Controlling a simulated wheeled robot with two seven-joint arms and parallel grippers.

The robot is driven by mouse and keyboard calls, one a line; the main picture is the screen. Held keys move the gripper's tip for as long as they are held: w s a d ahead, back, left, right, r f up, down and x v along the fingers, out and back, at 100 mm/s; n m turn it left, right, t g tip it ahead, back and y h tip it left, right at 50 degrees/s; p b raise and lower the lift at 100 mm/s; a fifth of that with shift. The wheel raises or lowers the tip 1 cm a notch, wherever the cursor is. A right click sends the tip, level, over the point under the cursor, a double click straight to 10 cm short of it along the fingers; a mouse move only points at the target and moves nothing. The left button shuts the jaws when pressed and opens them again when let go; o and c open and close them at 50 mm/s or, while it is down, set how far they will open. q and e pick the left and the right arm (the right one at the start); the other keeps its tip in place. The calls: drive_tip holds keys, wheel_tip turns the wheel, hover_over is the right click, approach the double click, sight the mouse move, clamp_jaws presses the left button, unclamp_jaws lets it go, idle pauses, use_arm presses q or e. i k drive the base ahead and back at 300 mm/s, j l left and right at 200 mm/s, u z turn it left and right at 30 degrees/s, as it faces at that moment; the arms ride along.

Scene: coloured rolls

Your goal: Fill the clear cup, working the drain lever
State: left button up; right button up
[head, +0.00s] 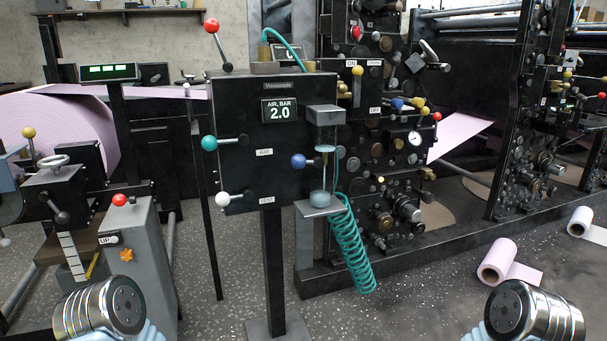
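A black upright panel (247,135) on a post stands in the middle of the head view. At its right side a thin see-through column (325,165) hangs under a grey block (325,115). Below it a small bluish, rounded cup-like vessel (320,198) sits on a grey shelf (319,209); its fill level is too small to tell. A blue-knobbed lever (299,161) points left beside the column. I read no drain label. Metal links of my arms show at both bottom corners, well below and apart from the panel; neither gripper's fingertips are in view.
A display (279,111) reads 2.0. A coiled teal hose (352,250) hangs right. A pink roll (497,262) lies on the floor.

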sight(298, 161)
drive_tip(key=i+j, duration=0.15)
drive_tip(key=j, duration=0.25)
drive_tip(key=i+j, duration=0.2)
drive_tip(key=j, duration=0.2)
drive_tip(key=i+j, duration=0.15)
drive_tip(key=j, duration=0.2)
